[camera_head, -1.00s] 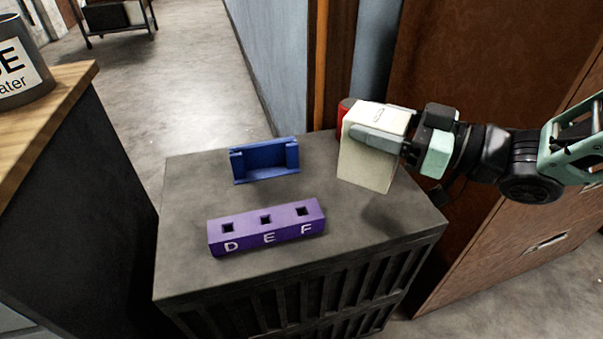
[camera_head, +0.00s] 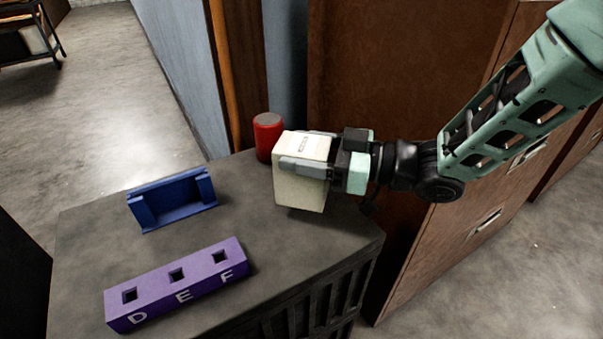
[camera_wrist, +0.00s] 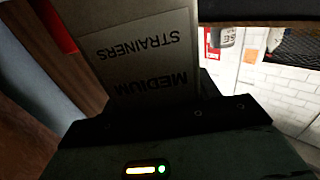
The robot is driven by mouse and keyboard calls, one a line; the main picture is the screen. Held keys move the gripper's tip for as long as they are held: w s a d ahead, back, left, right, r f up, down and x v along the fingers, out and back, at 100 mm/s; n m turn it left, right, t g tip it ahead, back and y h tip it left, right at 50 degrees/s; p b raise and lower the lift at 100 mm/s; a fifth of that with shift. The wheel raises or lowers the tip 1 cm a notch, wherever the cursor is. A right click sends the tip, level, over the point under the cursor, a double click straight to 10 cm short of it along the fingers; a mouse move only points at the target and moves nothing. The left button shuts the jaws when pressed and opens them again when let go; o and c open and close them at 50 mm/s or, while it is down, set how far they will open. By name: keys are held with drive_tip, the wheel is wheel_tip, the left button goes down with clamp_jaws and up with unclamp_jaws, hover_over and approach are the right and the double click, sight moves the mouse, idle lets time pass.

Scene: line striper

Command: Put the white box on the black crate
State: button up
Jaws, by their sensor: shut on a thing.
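The white box (camera_head: 300,191) is upright in the head view, at the right rear part of the black crate's top. My gripper (camera_head: 306,164) is shut on it, with a grey finger along its near side close to the top. I cannot tell for sure whether the box's bottom touches the crate (camera_head: 262,271). In the wrist view the box (camera_wrist: 140,55) fills the upper middle, and its label reads "MEDIUM STRAINERS" upside down.
A red cylinder (camera_head: 268,138) stands just behind the box. A blue holder (camera_head: 172,203) and a purple block (camera_head: 178,284) with square holes, marked D, E, F, sit to the left on the crate. Brown cabinets (camera_head: 400,100) rise behind and to the right.

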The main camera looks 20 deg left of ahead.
drive_tip(key=shift+f+b, duration=0.5)
drive_tip(key=shift+f, duration=1.3)
drive_tip(key=shift+f, duration=0.2)
drive_tip(key=o, duration=1.1)
drive_tip(key=shift+c, duration=0.2)
drive_tip(key=shift+r, duration=0.1)
drive_tip(key=shift+r, duration=0.15)
drive_tip(key=d+p, duration=0.2)
drive_tip(key=d, duration=1)
drive_tip(key=shift+w, duration=0.45)
